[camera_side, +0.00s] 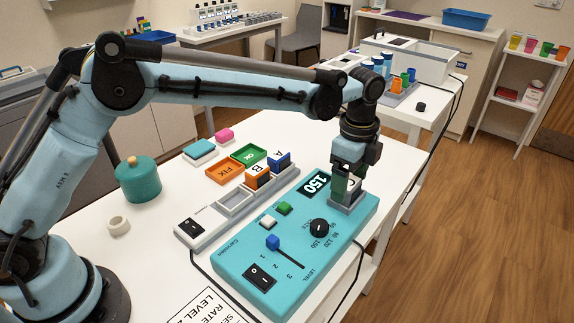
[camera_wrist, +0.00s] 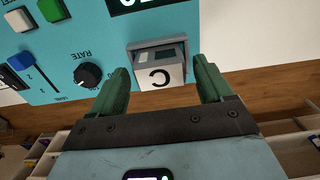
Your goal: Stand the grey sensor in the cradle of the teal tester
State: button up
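The teal tester (camera_side: 225,262) lies on the white table, its display reading 150. The grey sensor (camera_side: 350,187), marked C, stands in the grey cradle (camera_side: 345,208) at the tester's far right end. In the wrist view the sensor (camera_wrist: 160,77) shows its C face upside down, with the cradle (camera_wrist: 157,47) around it. My gripper (camera_side: 347,188) is just above the cradle, partly covering the sensor in the side view. In the wrist view my gripper's green fingers (camera_wrist: 162,65) are spread, one on each side of the sensor, with a gap visible on the right.
A charger rack (camera_side: 208,223) beside the tester holds orange B (camera_side: 257,175) and blue A (camera_side: 280,160) blocks and an empty slot (camera_side: 235,203). Open FIX (camera_side: 222,172) and OK (camera_side: 250,155) trays and a teal pot (camera_side: 138,180) stand left of it. The tester has a knob (camera_side: 320,228) and slider (camera_side: 272,242).

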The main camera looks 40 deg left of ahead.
aim_at(350, 182)
jog(key=shift+r, duration=0.15)
notch_tip(350, 182, up, 12)
jog(key=s+a+r+n+t, duration=0.2)
jog(key=s+a+r+n, duration=0.1)
jog(key=a+n, duration=0.3)
jog(key=s+a+f+n+t, duration=0.1)
jog(key=s+a+f+n, duration=0.2)
jog(key=s+a+n, duration=0.1)
jog(key=s+a+f+n+t, duration=0.2)
jog(key=s+a+f+n, duration=0.1)
jog(key=s, duration=0.4)
jog(key=s+a+f+n+t, duration=0.2)
jog(key=s+a+n, duration=0.3)
jog(key=a, duration=0.2)
jog(key=shift+s+f, duration=0.3)
jog(key=shift+f, duration=0.1)
dwell(0.5)
